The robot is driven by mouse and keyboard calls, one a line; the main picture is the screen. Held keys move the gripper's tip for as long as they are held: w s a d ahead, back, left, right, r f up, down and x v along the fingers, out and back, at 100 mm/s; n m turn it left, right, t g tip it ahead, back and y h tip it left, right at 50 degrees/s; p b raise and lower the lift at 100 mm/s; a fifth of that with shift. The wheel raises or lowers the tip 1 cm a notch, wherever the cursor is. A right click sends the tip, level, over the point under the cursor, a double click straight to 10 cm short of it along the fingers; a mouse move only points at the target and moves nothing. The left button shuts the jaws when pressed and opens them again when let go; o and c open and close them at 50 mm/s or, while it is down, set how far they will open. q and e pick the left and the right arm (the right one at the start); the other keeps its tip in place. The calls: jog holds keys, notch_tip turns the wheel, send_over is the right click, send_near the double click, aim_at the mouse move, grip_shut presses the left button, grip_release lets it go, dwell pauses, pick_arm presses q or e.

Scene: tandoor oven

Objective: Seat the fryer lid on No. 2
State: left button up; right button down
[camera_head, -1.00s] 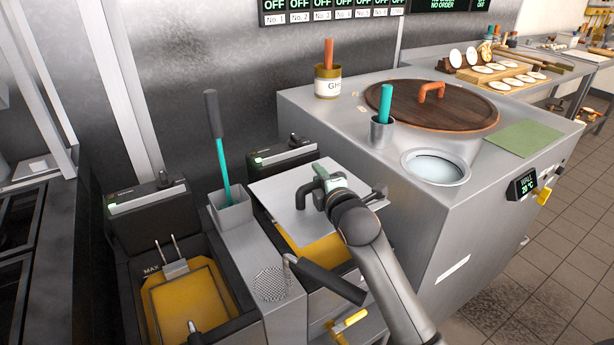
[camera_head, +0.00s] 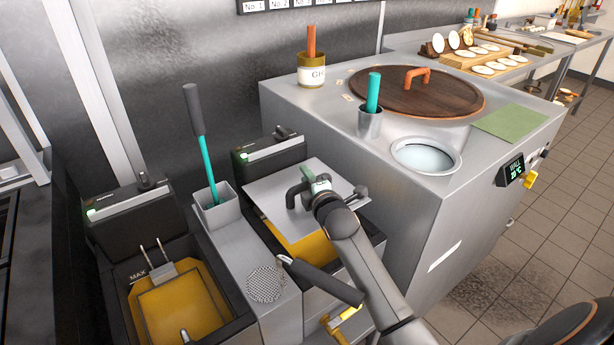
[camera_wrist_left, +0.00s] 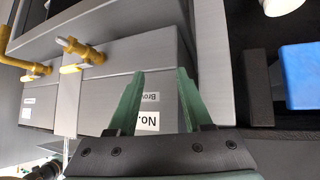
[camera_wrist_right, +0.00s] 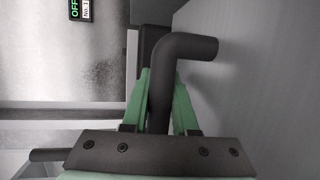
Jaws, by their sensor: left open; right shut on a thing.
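The fryer lid (camera_head: 277,201) is a flat grey metal plate with a black bar handle. It lies over the rear of the right-hand fryer (camera_head: 346,280), and yellow oil shows along its front edge. I cannot tell whether it rests on the rim or hangs above it. My right gripper (camera_head: 318,187) is shut on the lid's handle; the right wrist view shows the dark handle (camera_wrist_right: 190,46) between the fingers. My left gripper (camera_wrist_left: 161,75) is open and empty, facing a grey panel with a label (camera_wrist_left: 147,121) reading "No."; its digit is hidden.
The left-hand fryer (camera_head: 242,322) is uncovered, with a basket (camera_head: 182,308) in its oil. A teal-handled tool stands in a metal holder (camera_head: 214,208) between the fryers. The tandoor counter (camera_head: 400,197) stands close on the right. A black handle (camera_head: 320,280) crosses the right-hand fryer's front.

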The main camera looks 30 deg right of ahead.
jog(key=shift+r, duration=0.15)
jog(key=shift+f+b, duration=0.3)
jog(key=shift+f, duration=0.45)
jog(key=shift+f+b, duration=0.45)
jog(key=shift+f, duration=0.25)
jog(key=shift+f+b, duration=0.8)
jog(key=shift+f, duration=0.45)
pick_arm(q)
jog(key=shift+w+d+f+b, duration=0.2)
jog(key=shift+d+f, duration=0.15)
jog(key=shift+f, duration=0.25)
jog(key=shift+w+d+f+b, duration=0.15)
jog(key=shift+d+f, duration=0.2)
jog(key=shift+f, duration=0.2)
pick_arm(e)
jog(key=shift+f, duration=0.7)
pick_arm(q)
jog(key=shift+s+f, duration=0.15)
jog(key=shift+s, duration=0.2)
jog(key=shift+w+a+f+b, duration=0.1)
jog(key=shift+w+f+b, duration=0.05)
jog(key=shift+f+b, duration=0.2)
pick_arm(e)
jog(key=shift+f, duration=0.7)
